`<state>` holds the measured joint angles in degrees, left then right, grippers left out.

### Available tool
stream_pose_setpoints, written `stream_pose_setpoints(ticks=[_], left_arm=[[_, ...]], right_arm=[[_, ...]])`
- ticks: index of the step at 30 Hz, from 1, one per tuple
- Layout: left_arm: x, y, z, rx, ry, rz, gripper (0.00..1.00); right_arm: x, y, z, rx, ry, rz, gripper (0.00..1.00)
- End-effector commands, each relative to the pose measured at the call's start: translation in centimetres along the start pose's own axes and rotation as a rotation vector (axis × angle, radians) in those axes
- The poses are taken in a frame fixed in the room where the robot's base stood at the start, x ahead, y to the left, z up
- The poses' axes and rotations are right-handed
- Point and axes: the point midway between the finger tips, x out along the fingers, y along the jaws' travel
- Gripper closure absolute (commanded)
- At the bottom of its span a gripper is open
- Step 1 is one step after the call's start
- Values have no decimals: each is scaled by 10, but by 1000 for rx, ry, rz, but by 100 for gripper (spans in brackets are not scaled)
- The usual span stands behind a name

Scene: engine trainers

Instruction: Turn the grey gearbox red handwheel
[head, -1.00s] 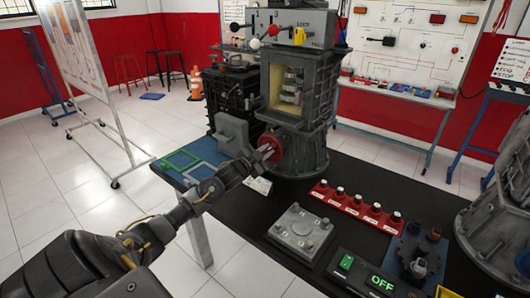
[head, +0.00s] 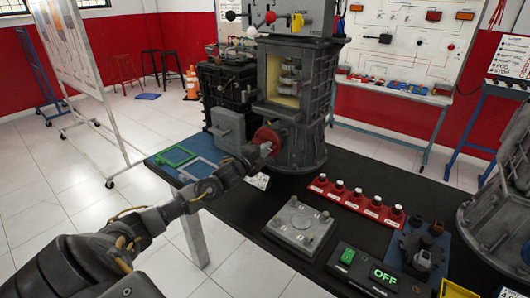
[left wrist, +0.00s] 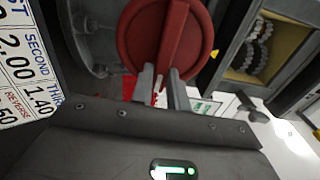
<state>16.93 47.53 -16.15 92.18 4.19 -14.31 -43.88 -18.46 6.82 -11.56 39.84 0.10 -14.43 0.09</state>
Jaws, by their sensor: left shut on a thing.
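The red handwheel (head: 267,138) is on the lower front of the grey gearbox (head: 300,105), which stands upright on the black bench. In the left wrist view the handwheel (left wrist: 165,40) is a round red disc with a raised bar across it, standing nearly upright and leaning slightly. My left gripper (head: 262,150) reaches it from the front left. In the left wrist view its two fingers (left wrist: 163,85) are shut on the lower end of the bar. The gripper hides part of the wheel in the head view. My right gripper is not in view.
A red strip of several knobs (head: 355,200), a grey plate (head: 300,223), a green switch box with an OFF display (head: 365,270) and a blue-based part (head: 418,245) lie on the black bench (head: 235,210). A dark engine block (head: 228,85) stands behind left.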

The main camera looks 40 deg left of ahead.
Motion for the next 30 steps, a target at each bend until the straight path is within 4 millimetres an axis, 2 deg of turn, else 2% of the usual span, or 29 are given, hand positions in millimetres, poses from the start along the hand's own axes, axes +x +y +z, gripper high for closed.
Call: stream_pose_setpoints(ticks=[4, 8, 13, 19, 29, 30], left_arm=[[-1, 7, 4, 89, -7, 0, 100], [-1, 8, 5, 144, -9, 1, 100], [0, 8, 3, 187, -6, 1, 100], [0, 8, 2, 204, -4, 2, 100], [0, 8, 2, 204, -3, 2, 100], [0, 8, 2, 203, -3, 2, 78]], right_arm=[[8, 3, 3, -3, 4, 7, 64], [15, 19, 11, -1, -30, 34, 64], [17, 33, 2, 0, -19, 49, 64], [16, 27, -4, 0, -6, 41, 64], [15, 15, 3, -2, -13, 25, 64], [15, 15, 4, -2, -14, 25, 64]])
